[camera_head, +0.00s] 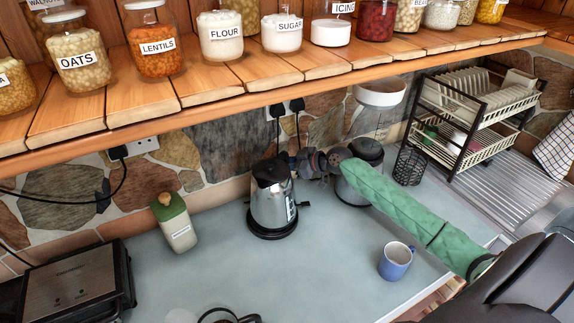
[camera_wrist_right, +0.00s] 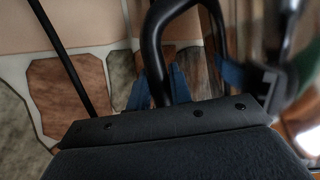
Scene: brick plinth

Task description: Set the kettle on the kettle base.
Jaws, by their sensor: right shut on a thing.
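The kettle (camera_head: 272,195) is a steel jug with a black lid and black lower rim, standing upright near the middle of the counter. A round black disc, which looks like the kettle base (camera_head: 272,233), shows directly under it; I cannot tell whether the kettle is fully seated. My right gripper (camera_head: 301,164) reaches in from the right, behind the kettle's upper right side. In the right wrist view the black kettle handle (camera_wrist_right: 158,40) loops down between the blue fingers of my right gripper (camera_wrist_right: 162,88), which is shut on it. My left gripper is not in view.
A dark canister (camera_head: 358,188) stands right of the kettle, partly behind my green-sleeved arm. A blue mug (camera_head: 396,262) is front right. A green-lidded jar (camera_head: 175,224) and a steel grill (camera_head: 75,285) stand left. A wooden shelf (camera_head: 220,98) with jars overhangs the back.

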